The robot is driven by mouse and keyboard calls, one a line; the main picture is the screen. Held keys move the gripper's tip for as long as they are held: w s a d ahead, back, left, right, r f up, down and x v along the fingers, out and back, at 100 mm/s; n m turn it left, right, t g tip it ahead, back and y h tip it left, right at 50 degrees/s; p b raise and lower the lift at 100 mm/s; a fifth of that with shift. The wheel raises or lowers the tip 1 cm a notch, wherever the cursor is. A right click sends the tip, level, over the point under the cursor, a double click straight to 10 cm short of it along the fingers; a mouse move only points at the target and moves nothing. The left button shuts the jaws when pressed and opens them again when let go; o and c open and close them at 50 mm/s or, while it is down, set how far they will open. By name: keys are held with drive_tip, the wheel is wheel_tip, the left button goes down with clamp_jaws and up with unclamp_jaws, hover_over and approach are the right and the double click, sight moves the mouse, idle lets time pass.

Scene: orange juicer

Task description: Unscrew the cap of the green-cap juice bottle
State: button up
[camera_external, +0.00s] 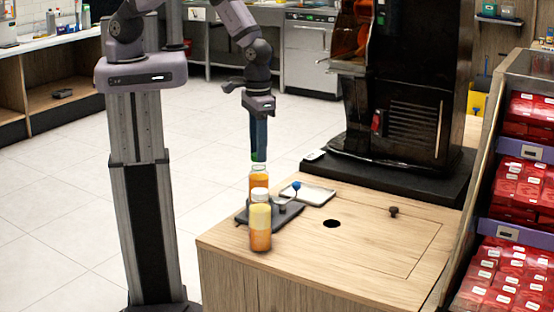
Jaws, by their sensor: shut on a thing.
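My gripper (259,152) points straight down over the wooden counter, with a bit of green at its fingertips, the green cap (256,157). The gripper is shut on this cap. An orange juice bottle (259,178) stands upright directly below the fingertips. Its mouth looks uncapped, with a small gap between it and the cap. A second juice bottle (260,230) with a white cap stands upright in front of it and hides its lower part.
A dark tray (286,217) lies beside the bottles, with a blue-knobbed part (297,186) over it. A white tray (316,196) is behind. The black juicer (405,90) stands at the back. The counter (330,265) is clear in front, with a round hole (332,223).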

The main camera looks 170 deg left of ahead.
drive_tip(key=shift+r, duration=0.45)
drive_tip(key=shift+r+p, duration=1.7)
drive_tip(key=shift+r, duration=0.25)
drive_tip(key=shift+f, duration=0.1)
drive_tip(key=shift+a+f+b, duration=0.45)
drive_tip(key=shift+b, duration=0.3)
drive_tip(key=s+a+f+b, duration=0.4)
drive_tip(key=a+f+b, duration=0.4)
drive_tip(key=b, duration=1.6)
hover_over(308, 196)
drive_tip(key=shift+f, duration=1.65)
drive_tip(key=shift+w+f+p, duration=0.1)
drive_tip(key=shift+f+p, duration=0.5)
drive_tip(key=shift+f, duration=4.4)
